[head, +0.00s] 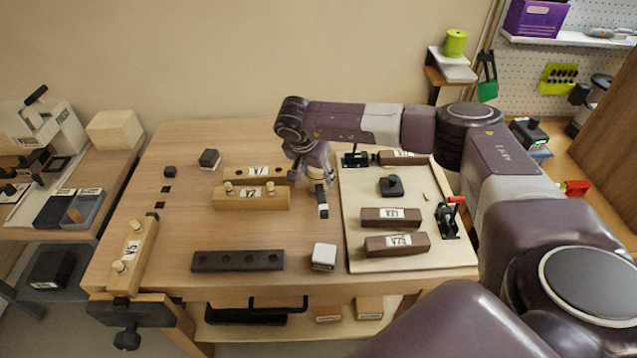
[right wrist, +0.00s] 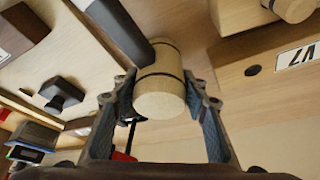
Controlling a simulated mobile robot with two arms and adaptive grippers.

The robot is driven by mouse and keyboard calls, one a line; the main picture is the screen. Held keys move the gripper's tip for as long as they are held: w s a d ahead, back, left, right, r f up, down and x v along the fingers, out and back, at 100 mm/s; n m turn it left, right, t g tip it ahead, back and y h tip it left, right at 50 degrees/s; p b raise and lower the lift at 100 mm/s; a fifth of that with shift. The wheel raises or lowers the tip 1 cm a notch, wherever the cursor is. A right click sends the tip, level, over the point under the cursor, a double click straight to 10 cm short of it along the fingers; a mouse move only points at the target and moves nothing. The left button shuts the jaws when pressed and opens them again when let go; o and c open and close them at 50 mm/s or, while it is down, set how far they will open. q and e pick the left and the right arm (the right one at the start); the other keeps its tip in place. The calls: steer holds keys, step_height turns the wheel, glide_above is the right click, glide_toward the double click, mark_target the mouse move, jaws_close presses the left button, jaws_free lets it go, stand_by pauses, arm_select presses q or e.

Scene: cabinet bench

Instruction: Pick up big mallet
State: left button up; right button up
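The mallet shows in the right wrist view as a pale wooden cylinder head (right wrist: 160,92) with a dark band and a thick dark handle (right wrist: 120,32) running up and left. My right gripper (right wrist: 161,95) has one finger on each side of the head, both very near it; I cannot tell whether they press on it. In the head view my right gripper (head: 317,180) is low over the middle of the bench, and the mallet's dark handle end (head: 323,211) shows just below it. The gripper hides most of the mallet there. My left gripper is not in view.
Wooden blocks V7 (head: 257,172) and V2 (head: 236,198) are just left of the gripper. A pale board (head: 378,262) with brown blocks is to the right. A dark block (head: 237,261) and a white cube (head: 324,256) are in front. The bench's (head: 184,230) left-middle area is fairly clear.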

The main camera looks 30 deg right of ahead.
steer(key=c, duration=0.4)
steer(key=shift+c, duration=0.2)
step_height(320, 180, up, 20)
steer(key=b, duration=0.4)
